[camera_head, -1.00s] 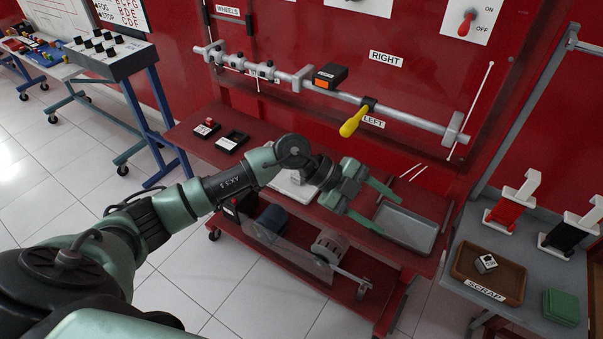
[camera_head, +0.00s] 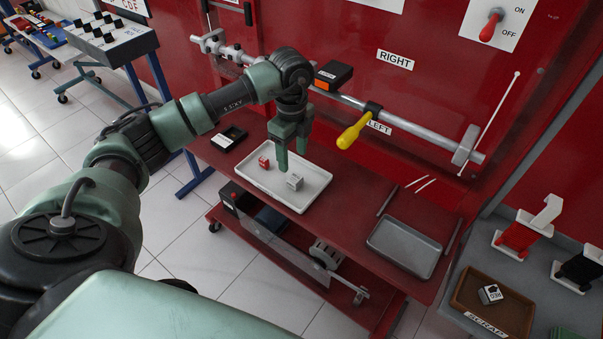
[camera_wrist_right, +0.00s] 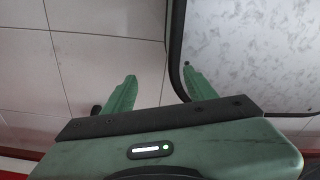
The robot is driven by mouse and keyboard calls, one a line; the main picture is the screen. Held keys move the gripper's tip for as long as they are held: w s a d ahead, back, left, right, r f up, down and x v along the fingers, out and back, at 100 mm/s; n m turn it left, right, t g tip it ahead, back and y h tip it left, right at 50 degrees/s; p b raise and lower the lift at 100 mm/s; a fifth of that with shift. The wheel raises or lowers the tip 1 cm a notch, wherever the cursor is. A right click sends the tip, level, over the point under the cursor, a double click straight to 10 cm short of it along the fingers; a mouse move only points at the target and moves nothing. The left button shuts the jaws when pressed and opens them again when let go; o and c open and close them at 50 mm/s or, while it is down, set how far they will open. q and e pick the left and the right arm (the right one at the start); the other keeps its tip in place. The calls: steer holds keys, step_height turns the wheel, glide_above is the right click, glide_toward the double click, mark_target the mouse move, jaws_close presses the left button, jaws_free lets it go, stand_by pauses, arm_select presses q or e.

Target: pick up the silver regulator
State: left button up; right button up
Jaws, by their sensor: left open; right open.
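A small silver-grey cube (camera_head: 295,182), which looks like the silver regulator, lies in a white tray (camera_head: 311,199) on the red bench. A small red cube (camera_head: 264,162) lies in the same tray, to its left. My left gripper (camera_head: 292,160) points down over the tray, its fingers open. Its fingertips appear just behind and above the silver cube; I cannot tell how high, and nothing shows between them. My right gripper (camera_wrist_right: 160,72) is open and empty in the right wrist view, above tiled floor, away from the regulator.
An empty grey tray (camera_head: 404,248) lies on the bench's right part. A yellow-handled lever (camera_head: 354,132) sticks out from the wall bar over the bench. A brown scrap tray (camera_head: 470,304) holds a pale cube.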

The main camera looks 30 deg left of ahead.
mark_target(295, 178)
arm_select(q)
steer(key=f, duration=0.2)
steer(key=f+p, duration=0.1)
steer(key=f, duration=0.3)
steer(key=shift+s+d+f, duration=0.25)
steer(key=shift+d, duration=0.1)
steer(key=shift+w+f, duration=0.1)
steer(key=shift+f, duration=0.45)
jaws_close()
arm_select(e)
steer(key=shift+s+d+r, duration=0.1)
steer(key=shift+s+r, duration=0.5)
steer(key=shift+s, duration=0.1)
